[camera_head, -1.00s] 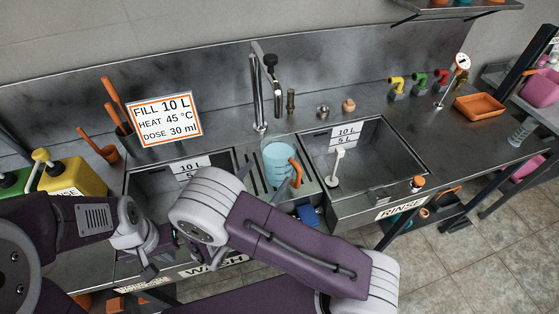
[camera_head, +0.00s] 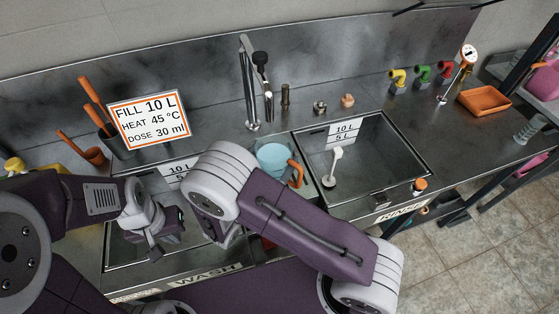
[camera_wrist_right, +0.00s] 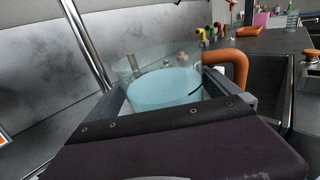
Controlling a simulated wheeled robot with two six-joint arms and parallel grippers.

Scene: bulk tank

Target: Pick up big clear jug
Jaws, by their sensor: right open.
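The big clear jug (camera_head: 272,160) has pale blue contents and an orange handle. It stands upright between the two sinks, its lower part hidden by my right arm in the head view. In the right wrist view the jug (camera_wrist_right: 165,90) is straight ahead, its handle to the right. My right gripper (camera_wrist_right: 163,95) is open, a finger showing on each side of the jug's outline; I cannot tell whether they touch it. My right gripper is mostly hidden behind its arm in the head view. My left gripper (camera_head: 165,235) is over the wash sink, apart from the jug; its jaw opening is unclear.
The wash sink (camera_head: 120,255) is left of the jug, the rinse sink (camera_head: 375,150) right, with a white-handled tool (camera_head: 332,168) in it. A tall faucet (camera_head: 250,95) rises behind the jug. A sign (camera_head: 150,118) and an orange tray (camera_head: 484,101) stand on the counter.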

